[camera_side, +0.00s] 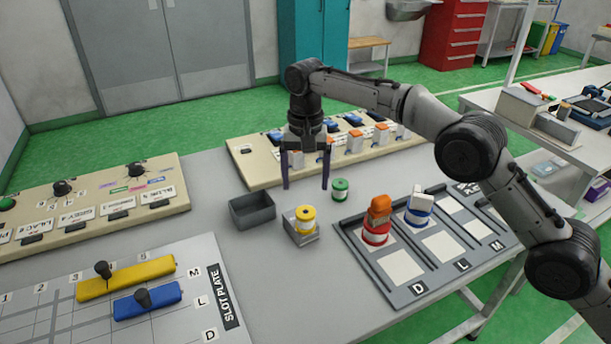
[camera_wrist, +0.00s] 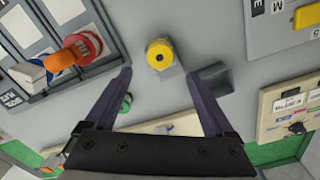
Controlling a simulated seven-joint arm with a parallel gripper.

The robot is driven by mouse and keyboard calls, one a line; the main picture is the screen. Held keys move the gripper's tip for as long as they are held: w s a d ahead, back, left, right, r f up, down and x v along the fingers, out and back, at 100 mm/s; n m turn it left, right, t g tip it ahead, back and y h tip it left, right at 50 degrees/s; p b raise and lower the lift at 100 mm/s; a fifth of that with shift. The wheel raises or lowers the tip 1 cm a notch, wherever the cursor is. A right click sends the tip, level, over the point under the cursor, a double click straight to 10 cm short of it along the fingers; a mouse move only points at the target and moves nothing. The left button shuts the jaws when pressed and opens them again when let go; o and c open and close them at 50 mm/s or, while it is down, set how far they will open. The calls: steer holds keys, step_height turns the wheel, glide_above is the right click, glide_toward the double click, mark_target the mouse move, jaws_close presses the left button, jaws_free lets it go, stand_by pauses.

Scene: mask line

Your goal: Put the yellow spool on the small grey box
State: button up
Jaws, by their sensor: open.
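The yellow spool (camera_side: 306,218) stands upright on top of the small grey box (camera_side: 301,236), near the middle of the table. In the wrist view the yellow spool (camera_wrist: 160,54) is seen from above, with part of the small grey box (camera_wrist: 173,72) showing beside it. My gripper (camera_side: 306,187) is open and empty, with its fingers pointing down. It is above and behind the spool in the side view, apart from it. In the wrist view my gripper (camera_wrist: 168,78) has its dark fingers spread wide.
A green spool (camera_side: 340,190) stands right of the gripper. An open grey bin (camera_side: 252,211) is left of the box. A slotted tray (camera_side: 405,293) at right holds a red spool (camera_side: 375,232) with an orange piece on top and a blue-and-white spool (camera_side: 418,217). Control panels lie behind and left.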

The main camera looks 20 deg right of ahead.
steer(key=shift+r, duration=0.3)
steer(key=s+d+r+n+t, duration=0.3)
steer(key=s+d+r, duration=1.3)
steer(key=s+r, duration=0.1)
steer(key=s+d+f+t, duration=0.1)
steer(key=s+d+f, duration=0.1)
steer(key=s, duration=0.5)
steer(key=s+d+f+n, duration=0.1)
steer(key=s+d+f, duration=0.1)
steer(key=s, duration=0.6)
steer(key=s+d+f+n+t, duration=0.1)
steer(key=s+d+f, duration=0.2)
steer(key=s, duration=0.5)
steer(key=shift+s+f+t, duration=0.25)
steer(key=shift+f+t, duration=0.05)
steer(key=shift+f, duration=0.45)
